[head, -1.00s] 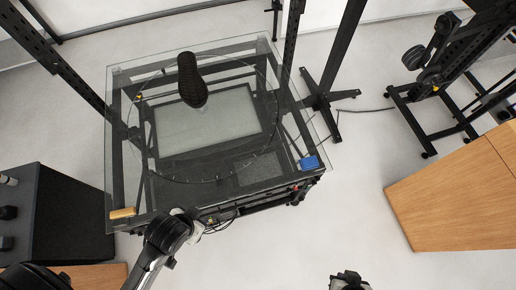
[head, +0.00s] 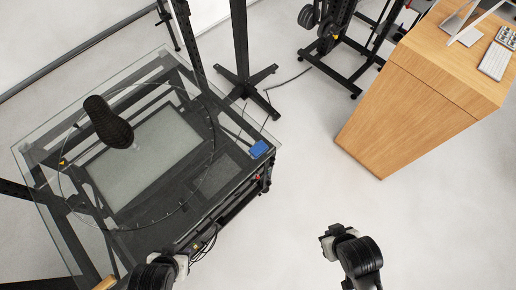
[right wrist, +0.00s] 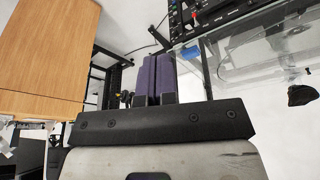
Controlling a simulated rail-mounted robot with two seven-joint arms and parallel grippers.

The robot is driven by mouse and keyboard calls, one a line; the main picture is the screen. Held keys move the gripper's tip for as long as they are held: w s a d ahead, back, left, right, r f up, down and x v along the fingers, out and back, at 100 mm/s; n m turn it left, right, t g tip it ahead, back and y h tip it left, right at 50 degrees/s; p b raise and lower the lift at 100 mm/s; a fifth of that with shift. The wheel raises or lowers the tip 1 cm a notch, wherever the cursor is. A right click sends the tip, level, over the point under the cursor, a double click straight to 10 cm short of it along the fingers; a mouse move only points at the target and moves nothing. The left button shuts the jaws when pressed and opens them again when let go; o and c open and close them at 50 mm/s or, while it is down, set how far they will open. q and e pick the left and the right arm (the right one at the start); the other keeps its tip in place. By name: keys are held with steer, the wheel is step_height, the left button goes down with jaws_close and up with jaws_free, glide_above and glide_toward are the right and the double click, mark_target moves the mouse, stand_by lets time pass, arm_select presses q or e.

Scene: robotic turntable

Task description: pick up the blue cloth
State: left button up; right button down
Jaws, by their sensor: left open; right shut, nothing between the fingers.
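The blue cloth (head: 259,149) is a small folded blue piece lying near the right corner of the glass-topped turntable (head: 225,180). My left gripper (head: 181,264) is low in the head view, by the front edge of the turntable. It is below and left of the cloth, apart from it; its fingers are small and hard to make out, but it is open. My right gripper (head: 328,244) is over the floor, below and right of the cloth, and apart from it. In the right wrist view, its two purple fingers (right wrist: 157,79) are together with nothing between them.
A dark shoe (head: 108,121) stands on the glass. A wooden desk (head: 420,90) with a keyboard and a monitor is at the upper right. A black stand (head: 246,85) rises behind the turntable. Open floor lies between the turntable and the desk.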

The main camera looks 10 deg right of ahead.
steer(key=shift+c, duration=0.6)
jaws_free()
